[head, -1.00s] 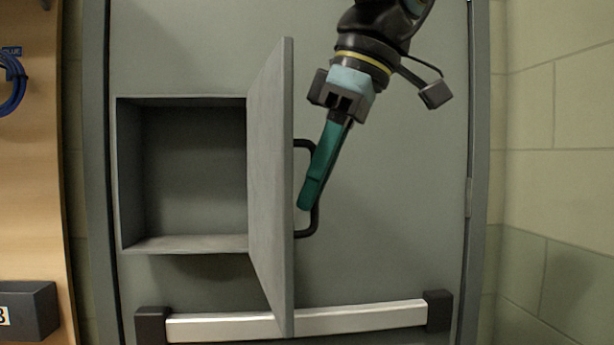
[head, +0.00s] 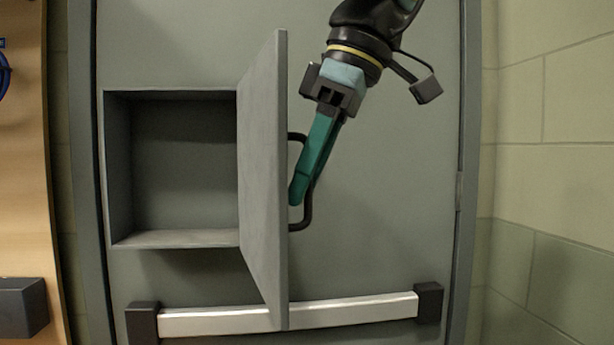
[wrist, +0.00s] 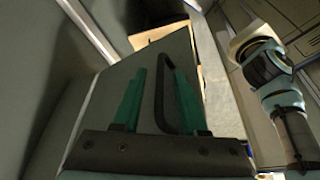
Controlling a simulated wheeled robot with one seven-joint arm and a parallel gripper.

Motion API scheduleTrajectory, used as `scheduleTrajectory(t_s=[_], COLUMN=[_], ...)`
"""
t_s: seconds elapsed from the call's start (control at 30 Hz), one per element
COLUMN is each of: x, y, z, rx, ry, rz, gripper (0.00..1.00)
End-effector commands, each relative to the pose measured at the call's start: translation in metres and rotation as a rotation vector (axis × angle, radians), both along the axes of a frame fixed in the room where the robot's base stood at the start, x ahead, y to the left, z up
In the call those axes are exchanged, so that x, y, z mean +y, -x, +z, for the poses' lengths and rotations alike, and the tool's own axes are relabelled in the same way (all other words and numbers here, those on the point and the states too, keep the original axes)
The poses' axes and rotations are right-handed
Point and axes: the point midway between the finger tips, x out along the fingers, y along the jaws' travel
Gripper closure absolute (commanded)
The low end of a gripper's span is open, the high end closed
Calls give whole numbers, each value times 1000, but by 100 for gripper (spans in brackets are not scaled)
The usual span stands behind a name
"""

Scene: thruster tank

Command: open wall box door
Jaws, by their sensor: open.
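The grey wall box (head: 172,240) is open at its front, and its inside looks empty. Its door (head: 262,180) is hinged on the right side and stands swung far out from the box. A black bar handle (head: 307,210) is on the door's right-hand face. My gripper (head: 297,198) points down and left at the handle. In the wrist view its two green fingers (wrist: 158,95) are apart, with the handle (wrist: 163,62) showing between them and nearer the right finger. I cannot tell whether a finger touches the handle.
The box is on a large grey door with a pale push bar (head: 350,308) below, its ends in black brackets. A wooden panel with a dark bin (head: 22,307) is at the left. A block wall (head: 550,180) is at the right.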

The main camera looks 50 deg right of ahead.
Motion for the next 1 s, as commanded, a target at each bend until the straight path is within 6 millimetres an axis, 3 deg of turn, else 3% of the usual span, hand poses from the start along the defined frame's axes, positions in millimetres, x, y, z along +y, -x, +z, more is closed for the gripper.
scheduleTrajectory(t_s=[0.27, 0.6, 1.0], x=[-5, -15, -19], y=[8, 31, 37], z=[18, 85, 100], rx=[1, 1, 0], ry=[3, 1, 0], rz=[-3, -2, 0], gripper=[58, 58, 58])
